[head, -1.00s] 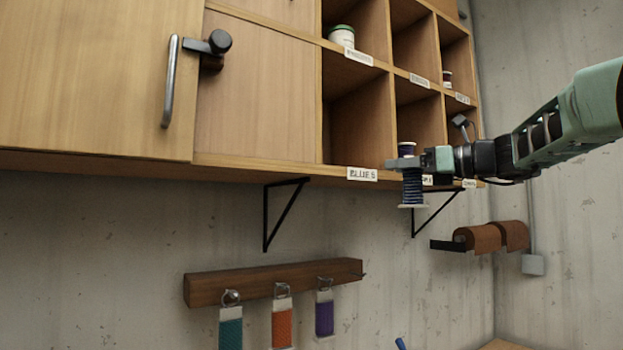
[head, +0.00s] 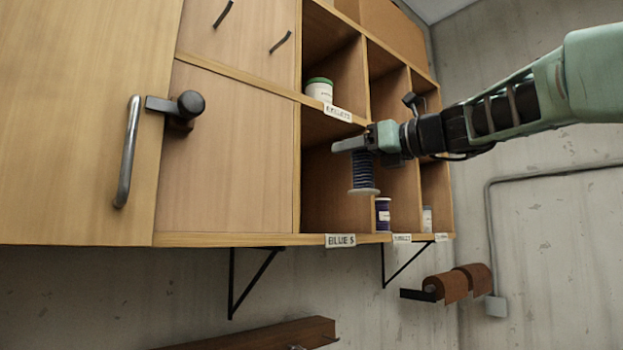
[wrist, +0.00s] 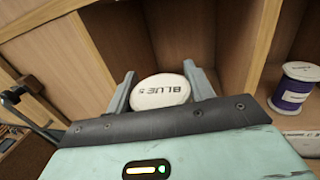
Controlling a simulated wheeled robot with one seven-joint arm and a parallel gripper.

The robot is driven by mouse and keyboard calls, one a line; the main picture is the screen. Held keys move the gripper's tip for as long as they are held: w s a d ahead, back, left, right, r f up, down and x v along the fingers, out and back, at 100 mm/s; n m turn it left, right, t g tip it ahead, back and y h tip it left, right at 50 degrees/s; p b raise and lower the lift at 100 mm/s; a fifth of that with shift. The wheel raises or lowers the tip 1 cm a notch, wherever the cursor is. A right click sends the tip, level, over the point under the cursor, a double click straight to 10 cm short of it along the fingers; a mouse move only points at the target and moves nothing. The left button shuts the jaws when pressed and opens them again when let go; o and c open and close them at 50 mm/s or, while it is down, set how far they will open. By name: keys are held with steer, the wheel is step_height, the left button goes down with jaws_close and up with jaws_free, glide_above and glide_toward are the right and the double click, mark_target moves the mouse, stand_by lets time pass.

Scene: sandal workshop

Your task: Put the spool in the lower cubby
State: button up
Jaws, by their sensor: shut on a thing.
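A dark blue spool (head: 364,174) with pale end discs is held upright in my gripper (head: 358,150), in front of the lower cubby (head: 326,200) with the "BLUES" label (head: 340,240). In the wrist view, the spool's white top (wrist: 160,92) reads "BLUE" and sits between the two fingers of my gripper (wrist: 160,88). The fingers are shut on it. The cubby looks empty where I can see it; my gripper and the spool hide part of it.
A purple spool (head: 383,214) stands in the lower cubby to the right. A green-lidded jar (head: 319,90) stands in the cubby above. A closed cabinet door with a handle (head: 129,152) and a black latch (head: 178,107) is at left.

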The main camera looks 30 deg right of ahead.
steer(key=w+d+p+x, duration=0.15)
steer(key=p+x, duration=0.35)
steer(key=x, duration=0.7)
steer(key=f, duration=0.6)
steer(key=shift+s+d, duration=0.2)
steer(key=shift+d, duration=0.15)
steer(key=shift+w+f+p, duration=0.25)
steer(key=shift+f+p, duration=0.05)
steer(key=shift+f, duration=0.2)
steer(key=shift+f, duration=0.15)
steer(key=o, duration=1)
steer(key=shift+o, duration=0.2)
